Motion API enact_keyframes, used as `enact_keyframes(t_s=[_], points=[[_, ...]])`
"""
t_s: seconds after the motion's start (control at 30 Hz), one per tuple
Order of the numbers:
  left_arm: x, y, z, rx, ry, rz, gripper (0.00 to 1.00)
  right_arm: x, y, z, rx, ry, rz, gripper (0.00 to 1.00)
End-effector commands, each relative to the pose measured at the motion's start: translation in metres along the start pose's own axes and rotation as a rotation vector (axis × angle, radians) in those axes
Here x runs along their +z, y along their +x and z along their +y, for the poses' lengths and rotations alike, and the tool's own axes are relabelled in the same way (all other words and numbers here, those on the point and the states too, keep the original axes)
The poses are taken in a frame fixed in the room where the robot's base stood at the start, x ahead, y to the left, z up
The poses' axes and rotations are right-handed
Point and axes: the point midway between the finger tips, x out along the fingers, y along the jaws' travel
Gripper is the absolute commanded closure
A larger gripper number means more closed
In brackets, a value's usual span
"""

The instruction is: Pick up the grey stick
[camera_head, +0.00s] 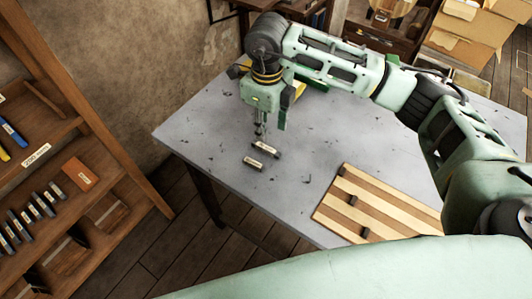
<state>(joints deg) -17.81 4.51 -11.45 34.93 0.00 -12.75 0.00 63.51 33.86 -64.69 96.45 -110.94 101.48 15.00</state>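Two short dark grey sticks with pale labels lie on the grey table (205,140), close together and roughly parallel. The farther stick (268,150) is just below the fingers of my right gripper (261,132). The nearer stick (253,163) lies slightly left and toward the front. My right gripper points down over the left part of the table. Its fingers are small and seen nearly edge-on, so I cannot tell whether they are open or shut, or touch the farther stick. My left gripper is not in view.
A striped wooden board (385,212) with small dark blocks lies at the table's front right. A wooden shelf (88,165) with several labelled items stands at the left. Cardboard boxes (470,28) are at the back right. The table's left side is clear.

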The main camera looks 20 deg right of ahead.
Motion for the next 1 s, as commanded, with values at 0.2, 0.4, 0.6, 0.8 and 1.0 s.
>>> enact_keyframes(t_s=[0.2,0.4,0.6,0.8,1.0], points=[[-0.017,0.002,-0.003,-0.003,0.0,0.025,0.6,0.0,0.017,0.0,0.002,0.002,0.002,0.64],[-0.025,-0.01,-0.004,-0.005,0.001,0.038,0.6,0.0,0.037,0.001,0.003,0.0,0.002,0.64],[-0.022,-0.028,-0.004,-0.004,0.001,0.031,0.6,0.001,0.064,0.002,0.002,0.001,0.004,0.64],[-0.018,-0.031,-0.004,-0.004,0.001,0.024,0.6,0.002,0.084,0.001,0.001,0.0,0.0,0.64],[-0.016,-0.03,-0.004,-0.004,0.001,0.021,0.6,0.002,0.085,0.001,0.0,0.0,-0.001,0.64]])
